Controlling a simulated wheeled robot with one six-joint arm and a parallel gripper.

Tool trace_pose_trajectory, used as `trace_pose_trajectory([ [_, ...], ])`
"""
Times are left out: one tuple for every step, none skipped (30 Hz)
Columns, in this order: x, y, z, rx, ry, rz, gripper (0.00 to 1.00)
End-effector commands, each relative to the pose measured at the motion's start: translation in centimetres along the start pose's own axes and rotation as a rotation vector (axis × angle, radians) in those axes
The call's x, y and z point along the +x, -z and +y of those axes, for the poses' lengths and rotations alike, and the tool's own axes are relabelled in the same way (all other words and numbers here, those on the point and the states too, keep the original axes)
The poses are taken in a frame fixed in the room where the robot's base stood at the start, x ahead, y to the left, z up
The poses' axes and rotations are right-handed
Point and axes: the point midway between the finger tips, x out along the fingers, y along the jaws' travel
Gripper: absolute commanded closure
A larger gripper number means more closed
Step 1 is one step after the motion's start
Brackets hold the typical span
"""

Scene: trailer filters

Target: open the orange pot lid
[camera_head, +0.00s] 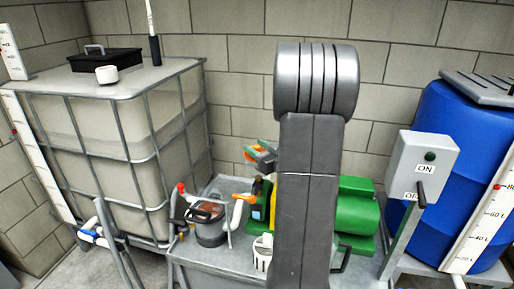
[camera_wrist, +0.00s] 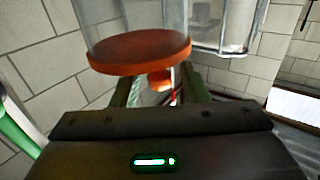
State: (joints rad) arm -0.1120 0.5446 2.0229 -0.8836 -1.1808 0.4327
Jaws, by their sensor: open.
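In the wrist view, a round orange disc that looks like the orange pot lid (camera_wrist: 140,52) fills the upper middle, with a clear, see-through body against its upper side. A smaller orange piece (camera_wrist: 160,79) shows just under it. My gripper (camera_wrist: 160,88) is open; its two fingers point towards the disc, and I cannot tell whether they touch it. In the head view, my arm covers the middle and hides my gripper. A squat pot (camera_head: 209,232) with a dark, reddish-orange top stands on the bench, left of my arm.
A grey bench (camera_head: 215,275) carries a green machine (camera_head: 355,217), a white cup (camera_head: 262,254) and pipes. A caged tank (camera_head: 110,130) stands left. A switch box (camera_head: 422,165) and blue barrel (camera_head: 452,130) stand right. A block wall closes the back.

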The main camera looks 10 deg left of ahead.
Motion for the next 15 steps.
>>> trace_pose_trajectory([
  [0.25,0.03,-0.01,0.0,0.001,0.001,0.6],
  [0.33,0.03,0.0,0.0,0.0,0.001,0.6],
  [0.4,0.03,0.01,0.0,0.0,0.001,0.6],
  [0.43,0.03,0.01,0.0,0.0,0.001,0.6],
  [0.44,0.03,0.02,0.0,-0.001,0.001,0.6],
  [0.44,0.02,0.02,0.0,-0.001,0.001,0.6],
  [0.43,0.02,0.02,0.0,-0.001,0.001,0.6],
  [0.43,0.02,0.02,0.0,-0.001,0.001,0.6],
  [0.42,0.02,0.02,0.0,-0.001,0.001,0.6],
  [0.42,0.02,0.02,0.0,-0.001,0.001,0.6],
  [0.42,0.02,0.02,0.0,-0.001,0.001,0.64],
  [0.41,0.02,0.02,0.0,-0.001,0.001,0.71],
  [0.41,0.01,0.02,0.0,-0.001,0.001,0.77],
  [0.41,0.01,0.02,0.0,-0.001,0.001,0.83],
  [0.41,0.01,0.02,0.0,-0.001,0.001,0.91],
])
